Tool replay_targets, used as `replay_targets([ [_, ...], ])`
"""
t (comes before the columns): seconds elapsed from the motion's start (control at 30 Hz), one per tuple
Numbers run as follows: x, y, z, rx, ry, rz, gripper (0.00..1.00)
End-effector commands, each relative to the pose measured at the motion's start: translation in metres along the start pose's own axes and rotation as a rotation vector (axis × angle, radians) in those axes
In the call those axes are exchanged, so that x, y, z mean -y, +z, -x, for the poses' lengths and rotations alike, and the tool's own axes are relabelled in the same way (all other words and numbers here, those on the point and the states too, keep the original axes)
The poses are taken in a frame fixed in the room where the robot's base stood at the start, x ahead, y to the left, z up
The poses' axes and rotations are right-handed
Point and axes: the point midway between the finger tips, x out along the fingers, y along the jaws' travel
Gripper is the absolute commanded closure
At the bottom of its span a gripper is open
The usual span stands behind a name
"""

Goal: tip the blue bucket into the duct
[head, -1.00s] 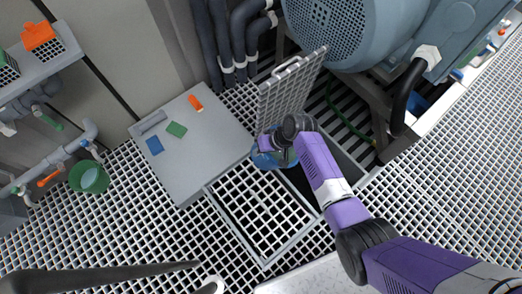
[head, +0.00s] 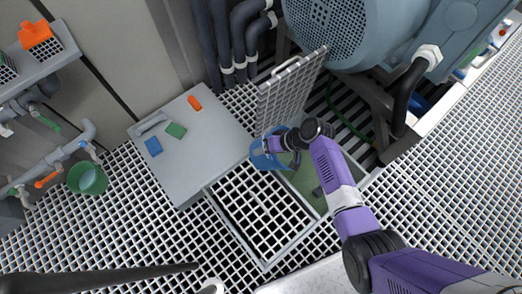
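The blue bucket (head: 262,158) is at the end of my purple arm in the head view, tilted over the left end of the open duct. My gripper (head: 284,143) is at the bucket's right side, and its fingers are too small and covered to show whether they are shut on it. The duct (head: 308,180) is a long opening in the floor with a greenish inside, partly hidden under my arm. A raised grating lid (head: 290,92) stands upright behind the duct's far end.
A grey cabinet top (head: 200,145) with small coloured pieces lies left of the bucket. A floor grating panel (head: 255,210) adjoins the duct. A green bucket (head: 88,178) stands under the taps at left. A large machine (head: 350,30) stands behind.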

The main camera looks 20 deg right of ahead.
Motion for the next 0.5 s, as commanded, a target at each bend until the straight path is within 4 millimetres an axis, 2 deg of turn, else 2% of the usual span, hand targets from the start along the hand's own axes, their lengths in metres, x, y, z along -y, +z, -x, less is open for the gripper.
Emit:
replay_targets([
  [0.5,-0.0034,-0.0001,0.0050,-0.039,-0.087,-0.004,1.00],
])
